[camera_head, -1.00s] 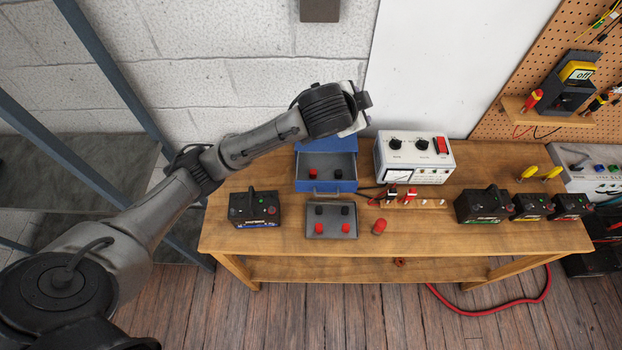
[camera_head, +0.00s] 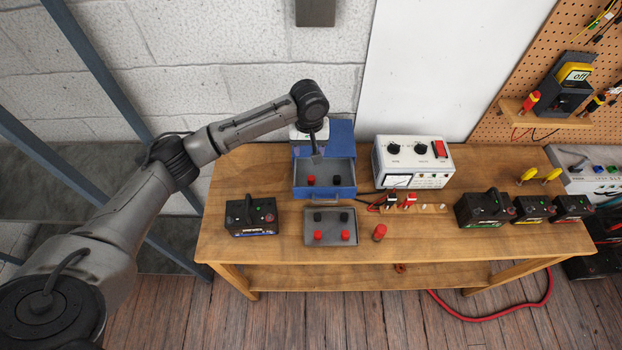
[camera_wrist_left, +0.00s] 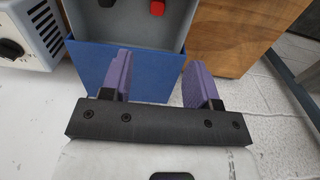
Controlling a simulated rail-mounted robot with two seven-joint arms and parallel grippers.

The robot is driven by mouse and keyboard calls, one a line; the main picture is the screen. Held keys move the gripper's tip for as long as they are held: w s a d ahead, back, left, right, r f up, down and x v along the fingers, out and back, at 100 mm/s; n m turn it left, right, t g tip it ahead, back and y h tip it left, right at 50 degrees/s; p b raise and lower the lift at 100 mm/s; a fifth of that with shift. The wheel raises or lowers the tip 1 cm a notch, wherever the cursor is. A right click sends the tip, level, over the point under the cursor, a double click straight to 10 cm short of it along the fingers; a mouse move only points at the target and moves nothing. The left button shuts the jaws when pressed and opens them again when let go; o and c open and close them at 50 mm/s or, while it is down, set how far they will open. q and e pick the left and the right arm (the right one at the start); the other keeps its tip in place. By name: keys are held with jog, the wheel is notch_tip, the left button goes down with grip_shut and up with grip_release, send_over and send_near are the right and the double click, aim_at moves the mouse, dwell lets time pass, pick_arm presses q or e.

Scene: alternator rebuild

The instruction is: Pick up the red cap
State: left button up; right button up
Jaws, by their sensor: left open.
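A red cap (camera_head: 311,180) sits in the open drawer of the blue cabinet (camera_head: 343,135), beside a black cap (camera_head: 336,180). In the left wrist view the red cap (camera_wrist_left: 157,7) is at the top edge, partly cut off. Two more red caps (camera_head: 318,235) (camera_head: 346,235) sit in the grey tray (camera_head: 331,242), in front of two black ones. My left gripper (camera_head: 317,155) is over the cabinet, at the back of the drawer. Its purple fingers (camera_wrist_left: 163,78) are apart and empty in the left wrist view. My right gripper is not in view.
A white meter box (camera_head: 413,162) stands close right of the cabinet. A black battery-like box (camera_head: 251,216) is at the left. Several similar boxes stand at the right. The table's front strip is clear.

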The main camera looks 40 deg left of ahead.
pick_arm(q)
send_over(311, 176)
jog(key=f, duration=0.8)
jog(key=shift+s+a+f, duration=0.1)
jog(key=shift+s+f, duration=0.05)
jog(key=shift+s, duration=0.05)
jog(key=shift+w+f, duration=0.15)
jog(key=shift+f, duration=1.15)
jog(key=shift+w+f, duration=0.1)
jog(key=shift+f, duration=1.2)
jog(key=shift+c, duration=0.3)
jog(key=c, duration=0.7)
